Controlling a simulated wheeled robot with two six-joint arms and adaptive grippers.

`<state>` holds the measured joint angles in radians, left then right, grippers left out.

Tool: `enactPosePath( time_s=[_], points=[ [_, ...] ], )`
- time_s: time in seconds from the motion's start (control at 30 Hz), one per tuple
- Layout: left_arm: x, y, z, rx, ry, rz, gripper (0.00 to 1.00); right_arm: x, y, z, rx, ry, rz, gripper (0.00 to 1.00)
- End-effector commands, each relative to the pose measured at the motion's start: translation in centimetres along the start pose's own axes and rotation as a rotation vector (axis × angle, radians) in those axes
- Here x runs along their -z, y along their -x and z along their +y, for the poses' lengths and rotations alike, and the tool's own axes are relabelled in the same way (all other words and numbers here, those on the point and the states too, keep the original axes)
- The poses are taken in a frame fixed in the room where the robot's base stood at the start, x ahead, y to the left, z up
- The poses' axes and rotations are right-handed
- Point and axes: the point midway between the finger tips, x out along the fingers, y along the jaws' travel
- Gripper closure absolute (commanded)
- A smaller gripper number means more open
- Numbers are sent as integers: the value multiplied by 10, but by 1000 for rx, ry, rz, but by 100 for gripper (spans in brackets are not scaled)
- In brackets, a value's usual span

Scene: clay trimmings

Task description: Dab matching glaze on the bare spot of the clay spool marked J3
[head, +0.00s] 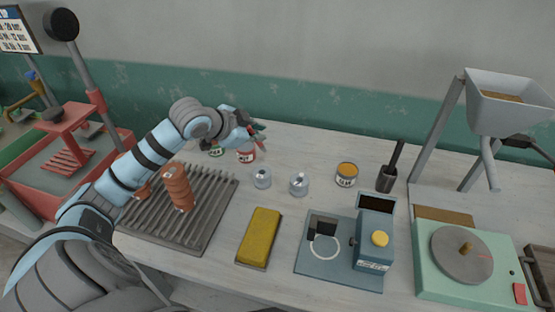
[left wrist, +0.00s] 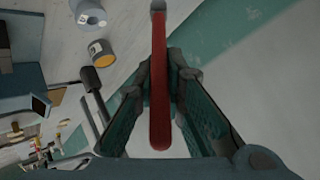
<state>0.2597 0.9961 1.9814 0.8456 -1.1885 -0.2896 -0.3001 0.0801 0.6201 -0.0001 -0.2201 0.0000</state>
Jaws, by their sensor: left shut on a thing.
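My left gripper (head: 258,130) is above the table's back, over the glaze cans. In the left wrist view it (left wrist: 160,95) is shut on a long, thin red tool (left wrist: 159,90); the tool's far end is cut off. Glaze cans stand on the table: a red one (head: 246,156) just below the gripper, a green one (head: 217,151) left of it, and an orange-yellow one (head: 346,172) further right. A reddish-brown clay spool (head: 178,188) stands on the ribbed rack. Another (head: 142,190) is partly behind my left arm. No J3 mark or bare spot is readable. My right gripper is out of view.
The grey ribbed rack (head: 213,213) is at left.

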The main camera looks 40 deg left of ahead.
Motion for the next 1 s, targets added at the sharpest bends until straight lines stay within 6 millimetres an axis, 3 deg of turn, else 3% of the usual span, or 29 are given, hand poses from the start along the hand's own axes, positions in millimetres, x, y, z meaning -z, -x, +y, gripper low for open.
enactPosePath(
  time_s=[0.17, 0.33, 0.5, 0.57, 0.67, 0.87, 1.0],
  points=[
    [14, 6, -10, 3, 3, 3, 100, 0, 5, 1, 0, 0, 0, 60],
    [19, 6, -52, 47, 52, -33, 100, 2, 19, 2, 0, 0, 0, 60],
    [-7, -10, -103, 63, 71, -49, 100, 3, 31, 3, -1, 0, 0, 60],
    [-21, -17, -112, 56, 65, -45, 100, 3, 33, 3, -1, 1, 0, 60],
    [-43, -27, -117, 37, 43, -29, 100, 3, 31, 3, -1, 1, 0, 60],
    [-46, -33, -115, -1, 1, 2, 100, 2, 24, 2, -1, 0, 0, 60],
    [-57, -43, -107, -2, 0, 1, 100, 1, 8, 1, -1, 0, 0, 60]
  ],
)
